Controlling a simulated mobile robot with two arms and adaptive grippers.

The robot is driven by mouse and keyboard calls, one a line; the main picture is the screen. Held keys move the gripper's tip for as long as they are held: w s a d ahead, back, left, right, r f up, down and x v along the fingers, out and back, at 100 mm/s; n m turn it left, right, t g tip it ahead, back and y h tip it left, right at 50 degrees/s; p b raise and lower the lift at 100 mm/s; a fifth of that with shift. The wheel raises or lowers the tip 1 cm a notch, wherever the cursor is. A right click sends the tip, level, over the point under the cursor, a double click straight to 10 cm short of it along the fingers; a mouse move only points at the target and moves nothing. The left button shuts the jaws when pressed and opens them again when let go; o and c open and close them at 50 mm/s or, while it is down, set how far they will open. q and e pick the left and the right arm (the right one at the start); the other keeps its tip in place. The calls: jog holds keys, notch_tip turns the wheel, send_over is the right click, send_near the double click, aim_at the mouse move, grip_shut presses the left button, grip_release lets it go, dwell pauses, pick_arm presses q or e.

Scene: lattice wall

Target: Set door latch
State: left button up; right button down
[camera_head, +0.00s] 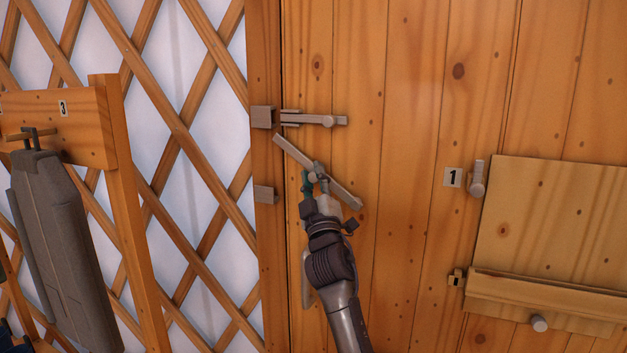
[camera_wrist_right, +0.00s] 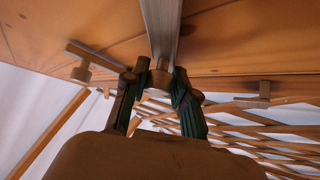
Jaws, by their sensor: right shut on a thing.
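The wooden door (camera_head: 415,80) carries two metal latch bars near its left edge. The upper latch bar (camera_head: 325,119) lies level, its left end close to the upper keeper block (camera_head: 262,117) on the post. The lower latch bar (camera_head: 343,193) is tilted, its left end up and its right end down. Its left end is above the lower keeper (camera_head: 265,193) and apart from it. My right gripper (camera_head: 313,178) is shut on the knob (camera_wrist_right: 160,78) of the lower latch bar, which also shows in the wrist view (camera_wrist_right: 162,30). My left gripper is out of view.
A small knob latch (camera_head: 477,178) beside the label 1 (camera_head: 452,177) and a wooden hatch (camera_head: 560,220) with a ledge stand at right. At left, a wooden stand (camera_head: 115,150) labelled 3 holds a grey object (camera_head: 70,240) before the lattice wall (camera_head: 180,120).

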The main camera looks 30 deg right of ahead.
jog(key=c, duration=0.9)
grip_release()
jog(key=shift+r, duration=0.25)
jog(key=shift+c, duration=0.2)
jog(key=shift+f, duration=0.1)
jog(key=shift+s+f, duration=0.2)
jog(key=v, duration=1.1)
jog(key=shift+s, duration=0.3)
jog(key=shift+a, duration=0.1)
